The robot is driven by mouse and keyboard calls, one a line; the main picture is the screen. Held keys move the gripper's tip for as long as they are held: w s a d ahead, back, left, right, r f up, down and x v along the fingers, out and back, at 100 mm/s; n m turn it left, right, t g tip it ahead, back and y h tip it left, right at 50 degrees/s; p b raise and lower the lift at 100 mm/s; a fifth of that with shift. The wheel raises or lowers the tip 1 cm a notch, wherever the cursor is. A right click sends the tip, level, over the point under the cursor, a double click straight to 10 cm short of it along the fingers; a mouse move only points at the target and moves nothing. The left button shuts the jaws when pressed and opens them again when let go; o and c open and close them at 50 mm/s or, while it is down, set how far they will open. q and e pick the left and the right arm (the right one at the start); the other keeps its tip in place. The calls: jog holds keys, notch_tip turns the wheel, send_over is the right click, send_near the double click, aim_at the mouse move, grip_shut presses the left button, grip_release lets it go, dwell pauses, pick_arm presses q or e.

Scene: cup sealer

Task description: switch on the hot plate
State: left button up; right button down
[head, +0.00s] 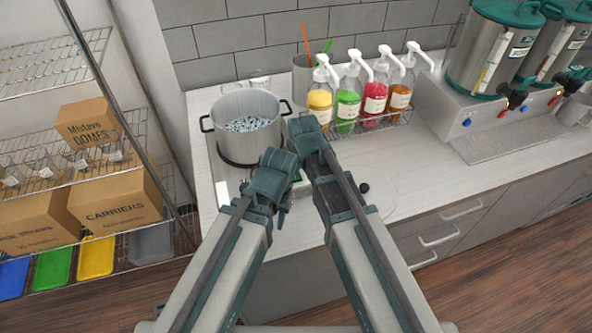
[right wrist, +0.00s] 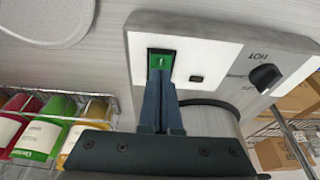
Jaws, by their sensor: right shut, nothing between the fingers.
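The hot plate (right wrist: 218,52) shows a pale front panel in the right wrist view. It has a green switch (right wrist: 160,62) in a dark frame and a black knob (right wrist: 265,78) beside the word HOT. My right gripper (right wrist: 163,76) is shut and empty, its fingertips at the green switch and overlapping its lower part; I cannot tell if they press it. In the head view a steel pot (head: 246,137) stands on the hot plate, whose front is mostly behind my arms. My left gripper (head: 282,212) is in front of the counter's edge; its jaw opening is unclear.
Syrup pump bottles (head: 347,103) stand in a wire rack behind my right arm. Steel dispensers (head: 492,50) stand at the back right. A wire shelf with boxes (head: 115,200) is on the left. The counter (head: 420,175) is clear right of my arms.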

dwell(0.3)
jog(key=shift+s+r+p, duration=0.1)
jog(key=shift+r+p, duration=0.65)
jog(key=s+p+v, duration=0.1)
jog(key=p+v, duration=1)
jog(key=v, duration=0.1)
jog(key=shift+s+d, duration=0.35)
jog(key=shift+f, duration=0.25)
